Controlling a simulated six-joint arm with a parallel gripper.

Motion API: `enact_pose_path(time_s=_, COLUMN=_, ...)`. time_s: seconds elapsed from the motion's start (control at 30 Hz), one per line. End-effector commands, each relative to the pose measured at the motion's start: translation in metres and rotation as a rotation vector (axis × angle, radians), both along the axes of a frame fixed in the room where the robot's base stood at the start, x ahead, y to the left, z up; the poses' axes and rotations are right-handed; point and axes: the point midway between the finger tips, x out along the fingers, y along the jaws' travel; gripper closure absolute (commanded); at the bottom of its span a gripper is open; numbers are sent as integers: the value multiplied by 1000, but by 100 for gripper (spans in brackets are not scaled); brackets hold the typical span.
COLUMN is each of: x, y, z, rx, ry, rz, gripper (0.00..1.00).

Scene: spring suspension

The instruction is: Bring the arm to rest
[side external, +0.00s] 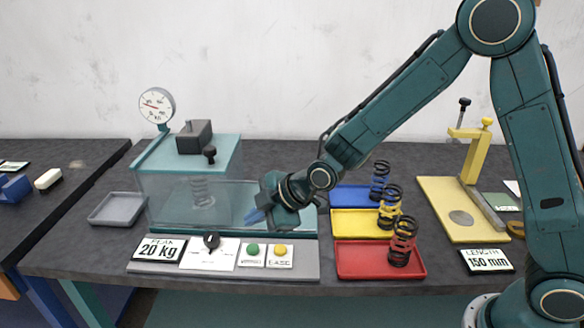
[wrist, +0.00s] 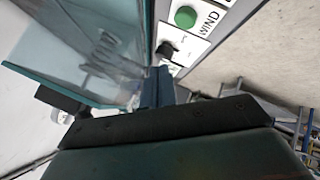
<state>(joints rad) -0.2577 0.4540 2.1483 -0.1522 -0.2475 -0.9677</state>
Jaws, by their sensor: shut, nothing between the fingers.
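My gripper (side external: 256,216) hangs in front of the right part of the clear-walled press, above the control panel. Its blue fingers are shut with nothing between them, and they also show in the wrist view (wrist: 158,88). The press (side external: 225,150) has a teal frame, a dial gauge (side external: 157,105) on top and a spring (side external: 202,193) standing inside. The spring also shows in the wrist view (wrist: 102,55).
Blue (side external: 345,195), yellow (side external: 345,222) and red (side external: 350,262) trays, each with a dark spring, stand right of my gripper. A yellow length gauge (side external: 450,225) stands at the right, with a 150 mm sign (side external: 487,261). An empty grey tray (side external: 118,208) lies left of the press.

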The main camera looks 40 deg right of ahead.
Motion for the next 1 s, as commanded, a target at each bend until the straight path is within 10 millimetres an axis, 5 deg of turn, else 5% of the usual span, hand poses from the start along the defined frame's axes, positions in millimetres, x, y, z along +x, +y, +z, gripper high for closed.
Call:
enact_pose_path(time_s=0.47, x=-9, y=-13, z=21, rx=20, ry=26, rz=-52, gripper=100)
enact_pose_path(time_s=1.0, x=-86, y=-79, z=107, rx=132, ry=176, rz=-359, gripper=100)
